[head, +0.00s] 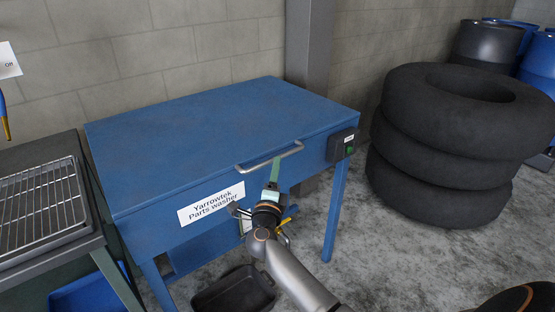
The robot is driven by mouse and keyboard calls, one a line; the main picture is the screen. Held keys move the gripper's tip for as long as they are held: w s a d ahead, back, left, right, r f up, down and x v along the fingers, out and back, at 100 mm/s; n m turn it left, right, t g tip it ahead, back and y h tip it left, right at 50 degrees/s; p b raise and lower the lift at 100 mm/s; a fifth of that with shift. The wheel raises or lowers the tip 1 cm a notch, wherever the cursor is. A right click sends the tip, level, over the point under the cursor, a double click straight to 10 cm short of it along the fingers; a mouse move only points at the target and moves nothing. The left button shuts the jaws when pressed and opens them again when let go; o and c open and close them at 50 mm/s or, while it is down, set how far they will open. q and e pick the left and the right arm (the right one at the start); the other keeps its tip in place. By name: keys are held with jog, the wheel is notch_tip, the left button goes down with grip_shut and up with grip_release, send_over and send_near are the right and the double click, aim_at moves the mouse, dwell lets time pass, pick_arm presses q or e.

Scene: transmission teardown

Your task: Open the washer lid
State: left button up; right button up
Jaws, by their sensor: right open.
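The parts washer (150,240) is a blue metal cabinet on legs, labelled "Yarrowtek Parts washer". Its flat blue lid (225,125) is closed on top. A pale bar handle (256,163) runs along the lid's front edge. My right gripper (274,172) is at the front of the washer, with its greenish fingers reaching up to the handle near its middle. It is open. I cannot tell whether the handle lies between the fingers or whether they touch it. My right arm covers part of the washer's front. My left gripper is not in view.
A dark control box with a green button (349,149) is at the washer's right front corner. A wire rack (40,205) on a bench stands at the left. Stacked tyres (440,145) stand at the right. A black tray (210,298) lies on the floor.

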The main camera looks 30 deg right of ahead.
jog(key=shift+b+x, duration=0.3)
jog(key=shift+x, duration=2.4)
grip_shut()
